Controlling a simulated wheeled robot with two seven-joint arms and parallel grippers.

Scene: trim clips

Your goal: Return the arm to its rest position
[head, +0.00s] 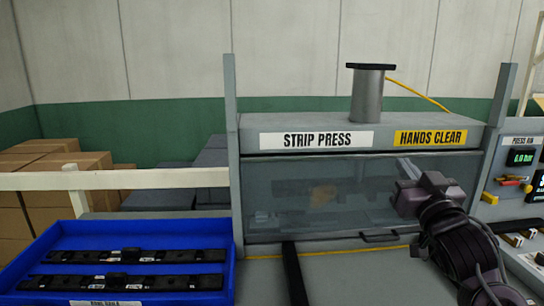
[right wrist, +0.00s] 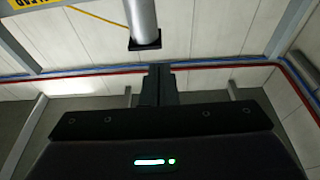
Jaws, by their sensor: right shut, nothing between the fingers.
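My right arm comes in from the lower right in the head view. Its dark gripper (head: 408,170) is raised in front of the strip press's clear guard (head: 310,195), toward its right side. Whether it touches the guard cannot be told. In the right wrist view the two fingers (right wrist: 158,85) are together with nothing between them, pointing up toward the press cylinder and the ceiling. My left arm and gripper are not in view.
The strip press (head: 228,150) has a cylinder (head: 368,95) on top and a guard handle (head: 385,236) at the front. A blue tray (head: 130,238) with two black strips stands at left. A control panel (head: 522,160) stands at right.

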